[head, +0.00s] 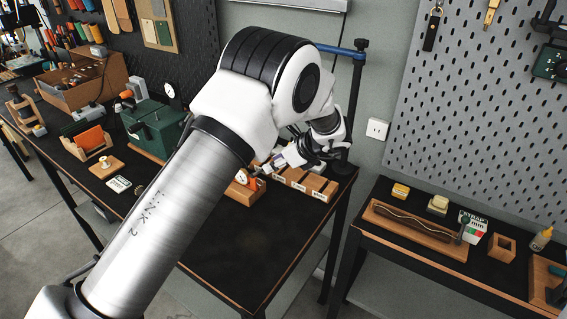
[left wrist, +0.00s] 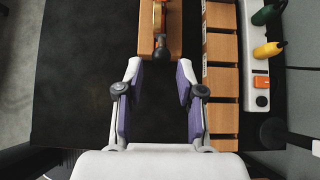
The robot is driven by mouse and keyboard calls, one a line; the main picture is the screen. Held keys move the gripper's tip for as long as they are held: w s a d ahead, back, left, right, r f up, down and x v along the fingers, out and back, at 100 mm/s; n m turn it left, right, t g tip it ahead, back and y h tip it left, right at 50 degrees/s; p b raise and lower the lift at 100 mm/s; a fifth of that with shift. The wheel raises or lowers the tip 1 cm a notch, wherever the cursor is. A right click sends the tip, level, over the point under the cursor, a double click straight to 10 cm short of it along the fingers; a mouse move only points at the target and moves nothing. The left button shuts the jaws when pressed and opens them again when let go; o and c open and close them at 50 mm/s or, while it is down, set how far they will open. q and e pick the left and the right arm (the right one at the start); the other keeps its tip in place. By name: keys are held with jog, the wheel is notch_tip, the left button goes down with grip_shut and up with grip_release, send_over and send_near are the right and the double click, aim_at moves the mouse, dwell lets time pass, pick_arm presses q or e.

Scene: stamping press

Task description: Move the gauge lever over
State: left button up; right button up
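The gauge stands on a wooden block (left wrist: 175,18) at the top middle of the left wrist view. Its lever (left wrist: 160,46) looks dark and rod-like, with its near end pointing towards my gripper. In the head view the gauge's orange and white face (head: 243,178) shows beside my arm, which hides the rest. My left gripper (left wrist: 160,78) is open, with purple pads on both sides and nothing between them. The lever's near end is just ahead of the fingertips, roughly centred; contact cannot be told. In the head view my left gripper (head: 264,166) is partly hidden. My right gripper is out of view.
A wooden row of compartments (left wrist: 221,80) lies just right of the gripper, with a white power strip (left wrist: 255,90) and plugs beyond. The black bench top (left wrist: 75,80) is clear on the left. A green machine (head: 155,128) stands left of my arm.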

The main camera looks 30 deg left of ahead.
aim_at(261, 170)
pick_arm(q)
jog(key=x, duration=0.3)
jog(key=shift+a+f, duration=0.1)
jog(key=shift+f, duration=0.1)
jog(key=shift+w+a+f, duration=0.15)
jog(key=shift+w+a, duration=0.05)
jog(key=shift+c, duration=0.7)
jog(key=shift+d, duration=0.15)
jog(key=c, duration=0.5)
jog(key=shift+a+r, duration=0.75)
jog(key=shift+a, duration=0.15)
